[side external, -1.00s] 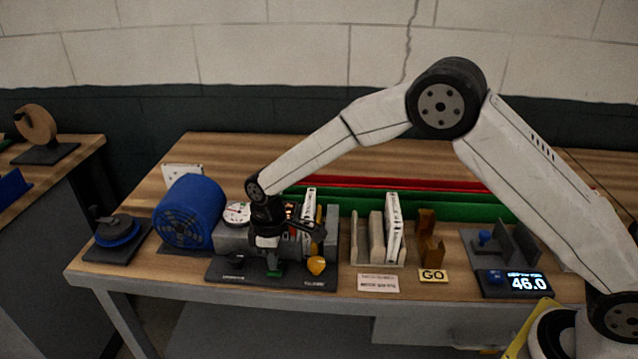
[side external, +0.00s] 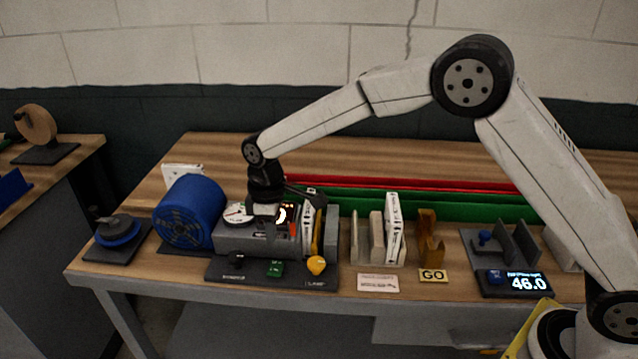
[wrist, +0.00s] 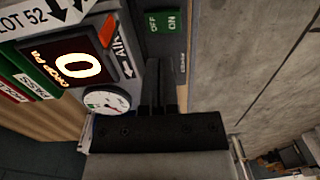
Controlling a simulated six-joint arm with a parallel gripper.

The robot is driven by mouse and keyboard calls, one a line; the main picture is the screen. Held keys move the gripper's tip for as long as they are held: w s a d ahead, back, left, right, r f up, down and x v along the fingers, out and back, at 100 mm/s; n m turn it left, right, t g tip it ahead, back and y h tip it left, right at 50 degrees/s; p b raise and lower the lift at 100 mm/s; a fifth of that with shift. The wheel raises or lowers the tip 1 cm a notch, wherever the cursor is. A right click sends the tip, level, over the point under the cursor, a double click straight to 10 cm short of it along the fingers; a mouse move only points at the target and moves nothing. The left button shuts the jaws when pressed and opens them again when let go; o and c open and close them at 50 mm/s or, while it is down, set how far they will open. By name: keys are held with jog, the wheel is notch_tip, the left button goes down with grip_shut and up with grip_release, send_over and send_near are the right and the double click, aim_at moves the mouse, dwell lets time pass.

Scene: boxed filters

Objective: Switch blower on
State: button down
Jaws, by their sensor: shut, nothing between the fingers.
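The blue blower drum (side external: 188,213) stands left of the grey filter housing (side external: 238,240). A small green rocker switch (side external: 275,268) sits on the dark front panel (side external: 245,273). In the wrist view the green switch (wrist: 164,22) carries the words OFF and ON; I cannot tell which side is pressed. The display (wrist: 76,66), marked Pa, reads 0. The round gauge (wrist: 106,102) is beside it. My gripper (side external: 266,216) is shut and empty, above the front of the housing, behind and apart from the switch. Its fingers (wrist: 159,68) point toward the switch in the wrist view.
White-edged filters stand in the housing and in a rack (side external: 377,240) to the right. A GO sign (side external: 433,276) and a 46.0 readout (side external: 528,284) are further right.

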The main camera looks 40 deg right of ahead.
notch_tip(320, 180, up, 7)
jog(key=shift+w+d, duration=0.45)
